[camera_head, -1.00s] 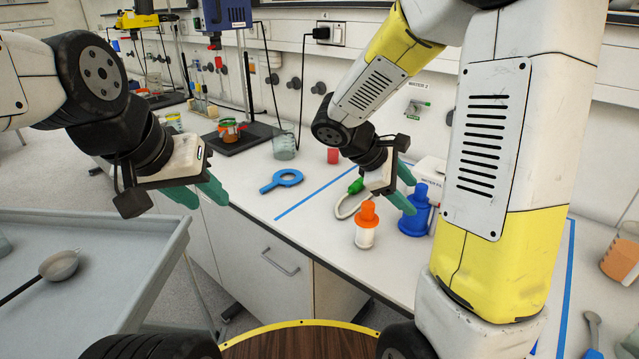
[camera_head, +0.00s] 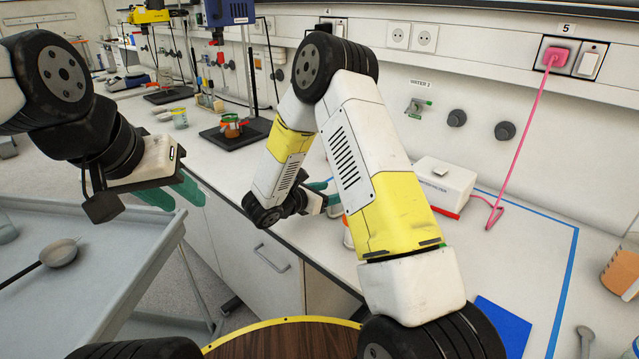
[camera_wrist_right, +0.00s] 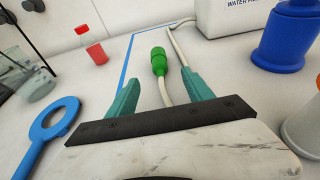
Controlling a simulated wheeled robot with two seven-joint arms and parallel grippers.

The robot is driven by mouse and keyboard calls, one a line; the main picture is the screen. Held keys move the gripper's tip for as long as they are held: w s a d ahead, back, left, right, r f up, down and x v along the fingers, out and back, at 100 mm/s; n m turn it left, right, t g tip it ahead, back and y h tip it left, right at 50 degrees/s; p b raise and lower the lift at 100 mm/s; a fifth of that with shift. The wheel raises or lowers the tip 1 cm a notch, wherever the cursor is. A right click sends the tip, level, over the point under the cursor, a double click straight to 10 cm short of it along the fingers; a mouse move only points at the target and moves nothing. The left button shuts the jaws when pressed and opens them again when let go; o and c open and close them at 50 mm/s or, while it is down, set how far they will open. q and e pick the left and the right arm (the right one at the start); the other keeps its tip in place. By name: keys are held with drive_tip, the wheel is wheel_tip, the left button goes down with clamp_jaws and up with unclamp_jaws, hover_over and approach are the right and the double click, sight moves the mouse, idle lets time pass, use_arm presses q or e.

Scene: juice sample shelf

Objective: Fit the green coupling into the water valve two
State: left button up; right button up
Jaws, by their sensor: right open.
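The green coupling (camera_wrist_right: 158,62) is on the end of a pale hose on the bench; in the right wrist view it shows between and beyond my fingertips, and my arm hides it in the head view. My right gripper (camera_head: 326,192) is open, low over the bench; in the right wrist view its teal fingers (camera_wrist_right: 161,82) stand apart on either side of the hose, with nothing gripped. The water valve two (camera_head: 416,107), with a green part, is on the back wall under the "WATER 2" label. My left gripper (camera_head: 173,194) is open and empty over the floor gap beside the grey cart.
A blue ring tool (camera_wrist_right: 48,124), a red-capped container (camera_wrist_right: 94,47), a blue bottle (camera_wrist_right: 283,38) and a white box (camera_head: 443,185) are around the right gripper. A pink cable (camera_head: 522,135) hangs at the right. A grey cart (camera_head: 90,262) is at the left.

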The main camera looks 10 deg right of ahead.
drive_tip(key=shift+x, duration=4.45)
drive_tip(key=shift+f, duration=0.1)
